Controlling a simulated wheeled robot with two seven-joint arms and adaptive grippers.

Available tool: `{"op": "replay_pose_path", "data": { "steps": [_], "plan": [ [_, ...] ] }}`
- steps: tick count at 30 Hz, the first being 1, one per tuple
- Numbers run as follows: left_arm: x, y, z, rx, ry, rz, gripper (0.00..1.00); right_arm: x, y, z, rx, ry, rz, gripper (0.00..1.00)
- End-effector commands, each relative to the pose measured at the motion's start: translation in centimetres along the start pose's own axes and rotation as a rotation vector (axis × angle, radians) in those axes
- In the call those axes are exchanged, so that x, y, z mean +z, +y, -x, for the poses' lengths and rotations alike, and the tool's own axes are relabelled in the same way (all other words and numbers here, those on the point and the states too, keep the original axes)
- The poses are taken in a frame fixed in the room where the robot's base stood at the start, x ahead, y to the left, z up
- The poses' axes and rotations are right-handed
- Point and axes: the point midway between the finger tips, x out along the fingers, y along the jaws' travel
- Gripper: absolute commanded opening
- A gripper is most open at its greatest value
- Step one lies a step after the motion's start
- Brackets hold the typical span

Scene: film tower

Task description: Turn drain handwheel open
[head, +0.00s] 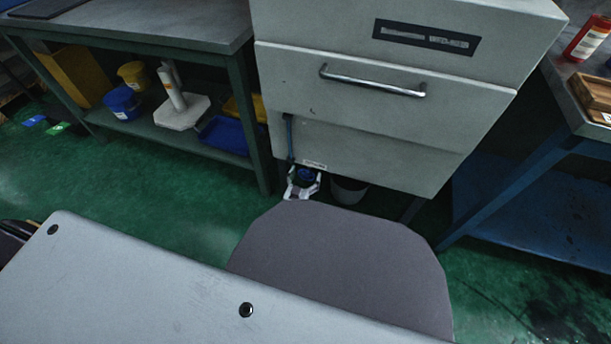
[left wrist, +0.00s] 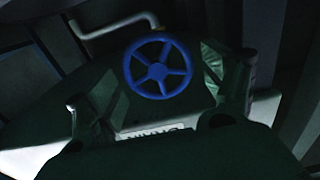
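The blue drain handwheel (left wrist: 157,71) is a small spoked wheel, facing the camera in the left wrist view. In the head view it shows as a blue spot (head: 306,174) below the grey cabinet's lower edge. My left gripper (head: 302,187) is at the wheel there, its pale fingers spread. In the left wrist view the left gripper (left wrist: 162,82) is open, with one finger on each side of the wheel and gaps between. I cannot tell how deep the fingers reach. A partly hidden label reading like "DRAIN" (left wrist: 155,131) shows below the wheel. My right gripper is not in view.
The grey cabinet (head: 375,100) with a bar handle (head: 372,82) overhangs the wheel. A bucket (head: 348,190) stands under it, right of the gripper. A workbench (head: 150,30) is left and a blue bench (head: 540,200) right. A pale pipe (left wrist: 112,27) runs near the wheel.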

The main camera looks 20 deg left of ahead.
Motion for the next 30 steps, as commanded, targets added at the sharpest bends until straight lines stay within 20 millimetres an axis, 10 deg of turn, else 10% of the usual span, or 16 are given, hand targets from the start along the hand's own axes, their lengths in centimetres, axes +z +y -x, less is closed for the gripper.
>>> {"op": "replay_pose_path", "data": {
  "steps": [9, 30],
  "plan": [
    [0.00, 0.03, 0.00, 0.000, 0.000, 0.000, 0.43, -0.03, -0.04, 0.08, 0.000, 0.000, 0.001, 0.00],
    [-0.06, -0.13, -0.01, 0.003, 0.000, 0.232, 0.43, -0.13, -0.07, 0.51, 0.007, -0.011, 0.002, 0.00]
  ]
}}
